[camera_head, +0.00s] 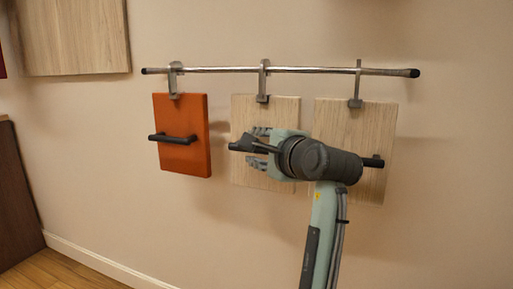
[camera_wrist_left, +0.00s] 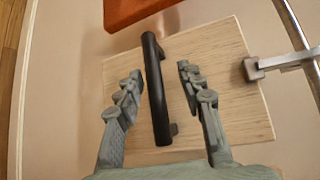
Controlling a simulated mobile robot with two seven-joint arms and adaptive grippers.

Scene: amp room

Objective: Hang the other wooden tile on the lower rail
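Two pale wooden tiles hang side by side from the metal rail (camera_head: 205,70), each below a metal hook. The middle wooden tile (camera_head: 282,106) has a black bar handle (camera_head: 241,147); its handle shows fully in the left wrist view (camera_wrist_left: 155,90). My left gripper (camera_head: 258,148) is in front of this tile. Its open fingers (camera_wrist_left: 160,92) lie on either side of the handle, with gaps visible on both sides. The right wooden tile (camera_head: 372,125) is partly hidden by my left wrist; an end of its black handle (camera_head: 374,162) shows. My right gripper is not in view.
An orange tile (camera_head: 196,110) with a black handle hangs left of the wooden tiles, close to my left gripper. A larger wooden panel (camera_head: 75,35) is on the wall at upper left. A dark brown piece (camera_head: 15,200) stands at far left. The wall below the tiles is clear.

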